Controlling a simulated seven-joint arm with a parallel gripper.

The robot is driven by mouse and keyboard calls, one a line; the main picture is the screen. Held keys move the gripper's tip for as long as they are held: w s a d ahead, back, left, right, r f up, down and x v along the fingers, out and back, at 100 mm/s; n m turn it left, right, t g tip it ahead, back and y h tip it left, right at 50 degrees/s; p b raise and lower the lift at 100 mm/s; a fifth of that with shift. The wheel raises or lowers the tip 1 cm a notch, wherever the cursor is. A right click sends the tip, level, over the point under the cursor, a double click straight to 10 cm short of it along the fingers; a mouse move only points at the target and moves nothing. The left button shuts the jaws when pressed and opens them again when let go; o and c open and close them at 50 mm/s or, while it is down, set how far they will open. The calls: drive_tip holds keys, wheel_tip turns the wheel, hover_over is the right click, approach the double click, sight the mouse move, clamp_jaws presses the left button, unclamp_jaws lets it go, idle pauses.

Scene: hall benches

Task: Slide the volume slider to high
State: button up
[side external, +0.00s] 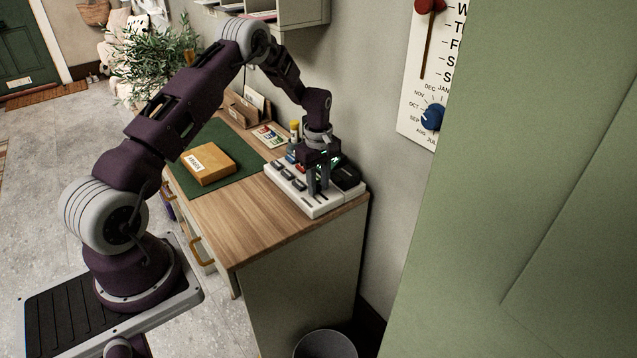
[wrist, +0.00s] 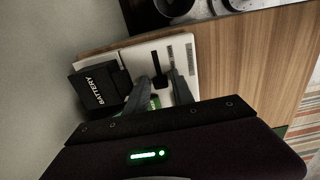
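A white control panel (side external: 318,210) lies on the wooden bench top near its right end. In the wrist view, the panel (wrist: 187,47) has a dark slot with a black slider knob (wrist: 160,82) on it. My gripper (side external: 318,192) points down over the panel. In the wrist view, my gripper's two fingers (wrist: 160,80) stand apart, one on each side of the knob. The gap between fingers and knob is very small, and I cannot tell if they touch it. The volume markings are not readable.
A black box marked BATTERY (wrist: 101,88) sits beside the panel, near the wall. A tan parcel (side external: 208,163) lies on a green mat (side external: 222,134) farther back. Bare wood (side external: 240,222) is clear in front of the panel. A bin (side external: 325,345) stands below.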

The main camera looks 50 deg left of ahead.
clamp_jaws()
drive_tip(key=shift+r, duration=0.1)
idle(1.2)
